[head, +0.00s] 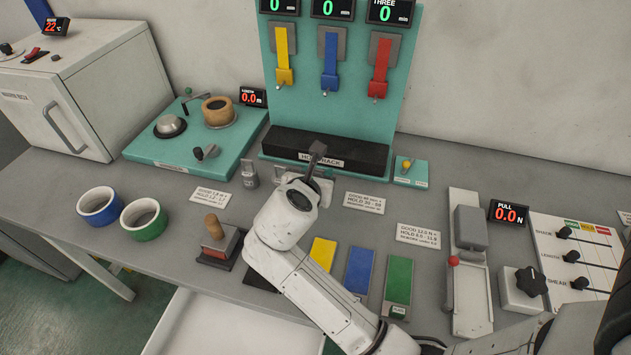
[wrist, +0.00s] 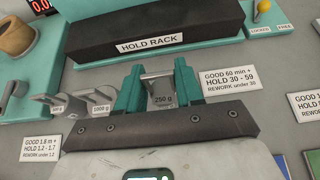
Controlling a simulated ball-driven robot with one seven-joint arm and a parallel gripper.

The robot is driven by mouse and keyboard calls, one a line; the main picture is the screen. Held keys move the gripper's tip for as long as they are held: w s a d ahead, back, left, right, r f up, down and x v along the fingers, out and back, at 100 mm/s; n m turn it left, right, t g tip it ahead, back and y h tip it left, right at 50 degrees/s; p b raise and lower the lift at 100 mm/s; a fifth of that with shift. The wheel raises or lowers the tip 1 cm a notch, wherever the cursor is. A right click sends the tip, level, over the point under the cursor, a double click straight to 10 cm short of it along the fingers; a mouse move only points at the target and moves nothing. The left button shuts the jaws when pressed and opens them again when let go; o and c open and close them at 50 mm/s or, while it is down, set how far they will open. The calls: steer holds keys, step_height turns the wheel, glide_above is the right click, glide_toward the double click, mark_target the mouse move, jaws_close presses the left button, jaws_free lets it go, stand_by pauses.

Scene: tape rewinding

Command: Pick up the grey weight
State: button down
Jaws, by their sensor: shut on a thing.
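A small grey weight marked 250 g (wrist: 164,99) sits between the two teal fingers of my gripper (wrist: 158,80) in the wrist view. My gripper is shut on it, with a finger on each side. Whether its base touches the table is hard to tell. In the head view my arm reaches over the bench and my gripper (head: 318,172) is just in front of the hold rack, mostly covering the weight. Two other grey weights stand to the left: one marked 1000 g (wrist: 98,104) and a smaller-looking one (wrist: 58,105) beside it.
The black hold rack (head: 345,155) lies close behind my gripper, below the teal panel (head: 355,100). Label cards (head: 365,202) lie on the grey bench.

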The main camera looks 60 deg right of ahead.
steer(key=s+a+r, duration=0.6)
steer(key=s+r, duration=0.2)
steer(key=s, duration=0.3)
steer(key=shift+s+a+r+p, duration=0.2)
steer(key=shift+s+r+p, duration=0.05)
steer(key=shift+r+p, duration=0.15)
